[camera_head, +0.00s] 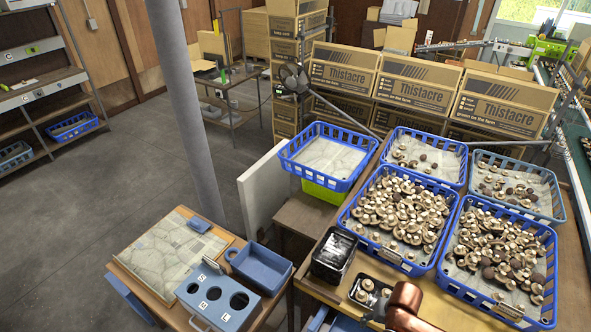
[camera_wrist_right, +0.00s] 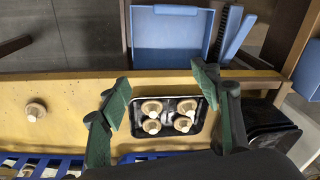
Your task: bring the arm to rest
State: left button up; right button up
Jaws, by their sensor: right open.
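My right gripper (camera_wrist_right: 161,90) is open in the right wrist view, its two green-padded fingers spread apart with nothing held between them. Below it is a small black tray (camera_wrist_right: 203,137) with several brown-capped mushrooms (camera_wrist_right: 183,124) in it, on the yellow table edge. The same tray shows in the head view (camera_head: 355,298), beside my copper-coloured right arm (camera_head: 405,302), which covers part of that area. My right gripper is mostly hidden in the head view. My left gripper is in neither view.
Blue crates of mushrooms (camera_head: 350,222) fill the right table. A stack of black trays (camera_head: 318,262) stands left of the filled tray. A blue holder with round holes (camera_head: 232,309) sits on the lower-left table. A loose mushroom (camera_wrist_right: 36,110) lies on the yellow surface.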

jog(key=s+a+n+t+y, duration=0.2)
jog(key=s+a+n, duration=0.1)
jog(key=a, duration=0.2)
jog(key=s+d+f+h, duration=0.1)
jog(key=s+d+h, duration=0.3)
jog(key=s+d, duration=1)
notch_tip(320, 180, down, 32)
jog(key=s+a+g+b, duration=0.1)
jog(key=s+a+b, duration=0.1)
jog(key=b, duration=0.1)
pick_arm(q)
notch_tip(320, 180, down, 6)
jog(key=b, duration=0.3)
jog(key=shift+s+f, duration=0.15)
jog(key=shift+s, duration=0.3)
pick_arm(e)
jog(key=s+f+n+g+y, duration=0.1)
jog(key=s+f, duration=1.8)
jog(key=f, duration=0.2)
jog(key=shift+s+f, duration=0.15)
jog(key=shift+f, duration=0.1)
